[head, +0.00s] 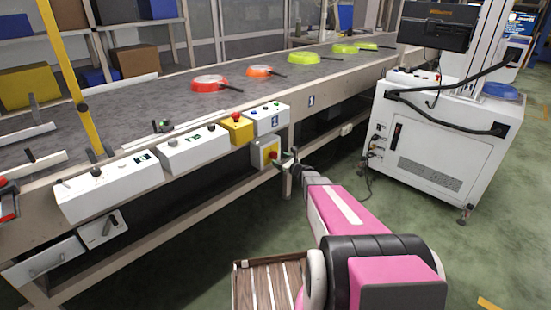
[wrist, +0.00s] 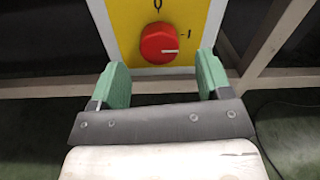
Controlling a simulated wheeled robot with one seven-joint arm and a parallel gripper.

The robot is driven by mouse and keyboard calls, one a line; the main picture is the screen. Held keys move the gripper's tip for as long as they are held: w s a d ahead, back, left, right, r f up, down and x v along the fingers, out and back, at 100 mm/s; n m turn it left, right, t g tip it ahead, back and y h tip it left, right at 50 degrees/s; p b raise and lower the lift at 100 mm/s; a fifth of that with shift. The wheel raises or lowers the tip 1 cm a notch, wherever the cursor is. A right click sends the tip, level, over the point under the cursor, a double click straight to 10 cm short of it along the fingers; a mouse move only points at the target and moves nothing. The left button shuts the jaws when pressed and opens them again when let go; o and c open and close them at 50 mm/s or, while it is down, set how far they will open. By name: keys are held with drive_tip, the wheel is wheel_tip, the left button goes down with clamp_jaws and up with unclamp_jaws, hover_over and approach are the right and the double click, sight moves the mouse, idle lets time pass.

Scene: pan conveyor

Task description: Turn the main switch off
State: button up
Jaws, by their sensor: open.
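The main switch is a round red knob (wrist: 159,43) on a yellow plate (wrist: 124,19) in the wrist view. A white mark on the knob points right, toward the "I" label; a "0" label sits above the knob. In the head view the yellow and white switch box (head: 264,152) hangs below the conveyor's front edge. My gripper (wrist: 161,83) is open, with green finger pads apart and empty. In the wrist view the fingers sit below the knob and to either side of it, not touching it. In the head view my gripper (head: 287,160) is just right of the box.
The conveyor (head: 170,97) carries several red, orange and green pans. Control boxes (head: 110,187) line its front edge, with a yellow emergency-stop box (head: 236,129) above the switch. A white wheeled cabinet (head: 436,140) stands at the right. The green floor between is clear.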

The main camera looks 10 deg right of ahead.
sight(275, 156)
drive_tip(key=shift+x, duration=2)
drive_tip(key=c, duration=0.9)
drive_tip(key=shift+c, duration=0.2)
